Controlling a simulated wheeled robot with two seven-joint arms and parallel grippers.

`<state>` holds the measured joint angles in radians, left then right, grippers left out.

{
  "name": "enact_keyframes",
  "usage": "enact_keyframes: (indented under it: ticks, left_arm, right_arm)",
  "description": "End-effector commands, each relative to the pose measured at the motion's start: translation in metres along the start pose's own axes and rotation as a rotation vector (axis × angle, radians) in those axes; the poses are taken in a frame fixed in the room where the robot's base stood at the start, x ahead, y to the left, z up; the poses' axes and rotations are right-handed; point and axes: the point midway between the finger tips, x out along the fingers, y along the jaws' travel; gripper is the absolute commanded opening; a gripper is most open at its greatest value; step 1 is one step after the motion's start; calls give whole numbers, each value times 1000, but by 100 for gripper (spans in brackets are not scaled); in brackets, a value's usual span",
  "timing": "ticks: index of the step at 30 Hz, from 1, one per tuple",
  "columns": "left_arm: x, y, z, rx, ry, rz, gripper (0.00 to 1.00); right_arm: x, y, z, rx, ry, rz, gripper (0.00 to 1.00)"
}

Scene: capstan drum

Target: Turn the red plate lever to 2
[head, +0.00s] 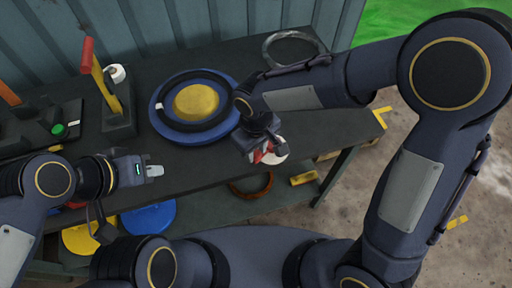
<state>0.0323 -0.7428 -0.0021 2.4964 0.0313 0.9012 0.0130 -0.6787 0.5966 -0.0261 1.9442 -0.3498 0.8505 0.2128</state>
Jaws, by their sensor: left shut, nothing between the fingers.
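A small red part (266,156) and a pale round plate (279,152) show under my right gripper, at the bench's front edge. The gripper hides most of them, and I cannot read any numbers there. My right gripper (262,154) points down at the red part; its fingers are mostly hidden, so I cannot tell whether it grips it. A yellow lever with a red handle (89,58) stands upright on a dark base at the back left. My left gripper (154,171) is shut and empty above the bench's front edge, apart from both levers.
A blue drum with a black ring and yellow hub (195,101) sits mid-bench. A dark box with a green button (58,129) is at left. A grey ring (292,45) lies at the back. The bench's right end (345,125) is clear.

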Motion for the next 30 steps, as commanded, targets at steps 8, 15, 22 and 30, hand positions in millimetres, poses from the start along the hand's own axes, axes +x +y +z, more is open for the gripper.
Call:
enact_keyframes:
  ticks: [8, 15, 22, 30]
  left_arm:
    - [0, 0, 0, 0, 0, 0, 0]
    - [0, 0, 0, 0, 0, 0, 0]
    - [2, -1, 1, 0, 0, 0, 0]
    - [4, -2, 2, 0, 0, 0, 0]
  right_arm:
    - [0, 0, 0, 0, 0, 0, 0]
    - [0, 0, 1, -10, 0, 0, 0]
    - [0, 1, 6, -88, 1, -1, 0]
    - [0, 6, 19, -298, 1, 0, 0]
